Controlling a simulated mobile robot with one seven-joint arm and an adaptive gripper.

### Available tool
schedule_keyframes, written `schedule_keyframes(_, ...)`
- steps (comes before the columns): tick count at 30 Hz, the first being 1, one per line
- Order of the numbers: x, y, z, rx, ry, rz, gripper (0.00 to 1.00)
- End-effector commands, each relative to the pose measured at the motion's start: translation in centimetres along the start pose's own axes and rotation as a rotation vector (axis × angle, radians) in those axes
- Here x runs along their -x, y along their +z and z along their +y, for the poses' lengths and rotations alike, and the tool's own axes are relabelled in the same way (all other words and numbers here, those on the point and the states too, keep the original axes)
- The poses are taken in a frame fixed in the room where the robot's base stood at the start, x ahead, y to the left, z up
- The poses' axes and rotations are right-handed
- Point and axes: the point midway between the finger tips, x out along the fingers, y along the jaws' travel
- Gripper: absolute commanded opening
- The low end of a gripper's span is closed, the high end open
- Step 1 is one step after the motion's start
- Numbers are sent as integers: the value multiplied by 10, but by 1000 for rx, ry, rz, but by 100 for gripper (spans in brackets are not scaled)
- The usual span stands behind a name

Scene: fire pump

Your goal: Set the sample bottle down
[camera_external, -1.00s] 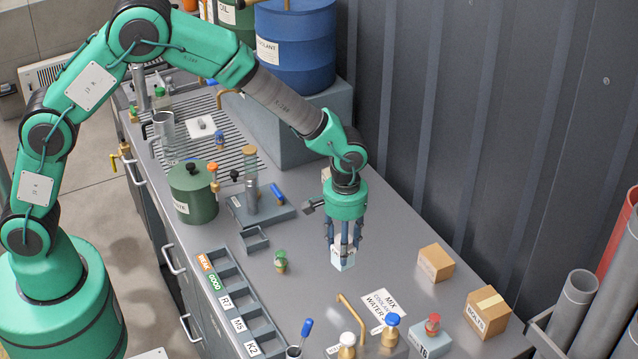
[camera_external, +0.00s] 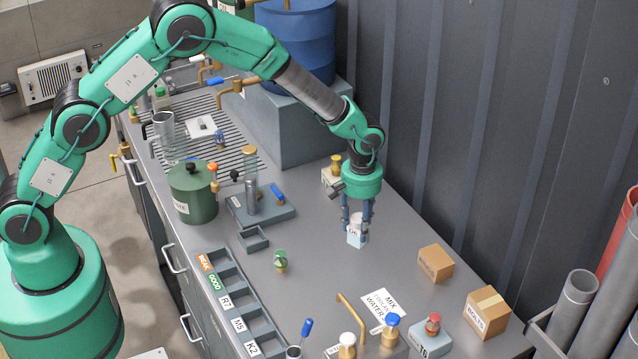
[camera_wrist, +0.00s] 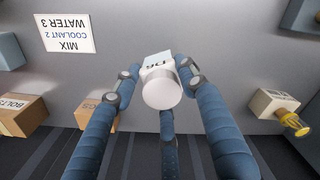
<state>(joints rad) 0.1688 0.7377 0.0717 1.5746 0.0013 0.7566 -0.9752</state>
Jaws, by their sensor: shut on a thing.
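The sample bottle (camera_external: 356,235) is small and white with dark print on its label. It stands upright between the fingers of my gripper (camera_external: 357,217) over the bare grey counter (camera_external: 325,285), in the right half of the external view. In the wrist view the bottle (camera_wrist: 161,92) shows its round pale top, with blue fingers (camera_wrist: 160,76) closed around it. The bottle's base is close to the counter; I cannot tell whether it touches.
A pale block with a yellow-capped fitting (camera_external: 334,170) stands just behind my gripper. Two cardboard boxes (camera_external: 436,263) (camera_external: 487,311) are at the right. A green-capped bottle (camera_external: 281,261) and a labelled rack (camera_external: 238,300) are at the left. Counter around the bottle is clear.

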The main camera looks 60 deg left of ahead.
Motion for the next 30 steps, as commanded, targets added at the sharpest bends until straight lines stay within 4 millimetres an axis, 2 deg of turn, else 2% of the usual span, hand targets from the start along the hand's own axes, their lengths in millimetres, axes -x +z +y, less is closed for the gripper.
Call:
schedule_keyframes(8,0,0,1,-1,0,0,0)
schedule_keyframes(13,-2,-5,8,-1,-1,-1,0)
schedule_keyframes(30,-9,-47,68,-1,0,0,0)
